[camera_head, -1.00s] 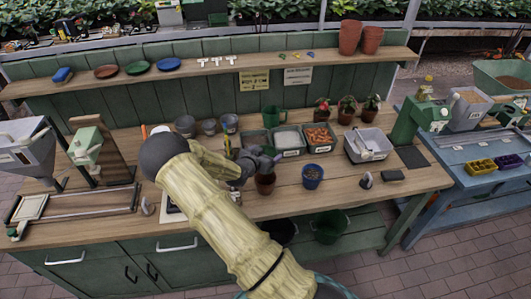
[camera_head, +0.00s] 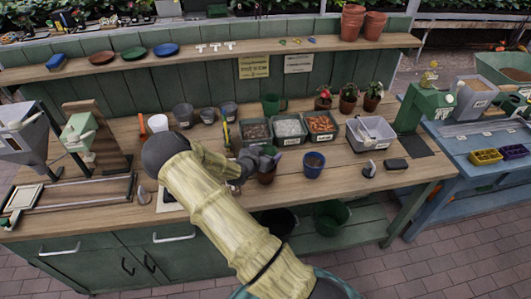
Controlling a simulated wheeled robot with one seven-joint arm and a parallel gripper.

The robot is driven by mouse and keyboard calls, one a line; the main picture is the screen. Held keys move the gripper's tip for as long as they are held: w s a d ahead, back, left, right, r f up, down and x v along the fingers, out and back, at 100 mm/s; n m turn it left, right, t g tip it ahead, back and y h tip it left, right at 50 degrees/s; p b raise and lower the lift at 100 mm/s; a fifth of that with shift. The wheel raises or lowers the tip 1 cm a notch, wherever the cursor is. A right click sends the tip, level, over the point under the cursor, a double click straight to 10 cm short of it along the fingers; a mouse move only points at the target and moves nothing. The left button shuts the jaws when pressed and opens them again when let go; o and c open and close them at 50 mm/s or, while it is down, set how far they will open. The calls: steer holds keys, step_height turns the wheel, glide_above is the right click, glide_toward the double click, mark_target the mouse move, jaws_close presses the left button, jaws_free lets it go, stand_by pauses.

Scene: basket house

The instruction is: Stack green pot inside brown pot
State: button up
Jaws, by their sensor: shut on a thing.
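The brown pot (camera_head: 267,175) stands upright near the front of the wooden workbench, left of a blue pot. My gripper (camera_head: 262,160) is right above its rim, and my arm reaches over the bench from the front. The gripper is shut on what seems to be the green pot; only a small greenish patch (camera_head: 269,150) shows at the fingers. The fingers hide most of it, so I cannot tell how deep it sits in the brown pot. A green mug-like vessel (camera_head: 270,104) stands apart at the back of the bench.
The blue pot (camera_head: 313,164) stands close to the right. Behind are filled trays (camera_head: 289,129), and farther right a grey bin (camera_head: 370,135). Grey pots (camera_head: 183,115) stand at the back left. The bench's front edge (camera_head: 330,199) is near.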

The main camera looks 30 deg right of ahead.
steer(key=shift+f, duration=0.3)
